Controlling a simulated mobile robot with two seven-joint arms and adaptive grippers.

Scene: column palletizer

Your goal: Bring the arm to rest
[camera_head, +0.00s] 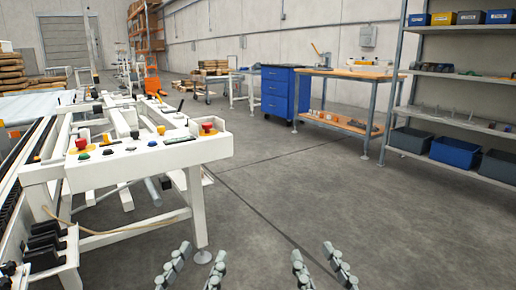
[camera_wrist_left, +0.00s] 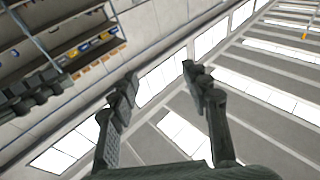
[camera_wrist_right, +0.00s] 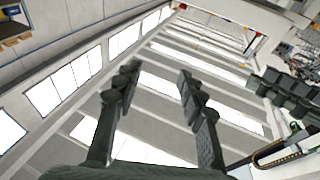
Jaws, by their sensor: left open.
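My left gripper (camera_head: 202,251) shows at the bottom of the head view, left of the middle, with its fingers apart. My right gripper (camera_head: 312,249) is beside it to the right, its fingers also apart. In the left wrist view, my left gripper (camera_wrist_left: 160,77) has nothing between its fingers and faces the ceiling and wall. In the right wrist view, my right gripper (camera_wrist_right: 157,75) is likewise empty and faces the ceiling. The two grippers are apart from each other and touch nothing that I can see. Most of both arms is out of view.
A white machine frame with a control panel (camera_head: 150,150) stands close on the left. A blue drawer cabinet (camera_head: 279,95) and a workbench (camera_head: 345,73) stand at the back. A shelf rack (camera_head: 460,75) with bins is at the right. The grey floor (camera_head: 310,190) between is clear.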

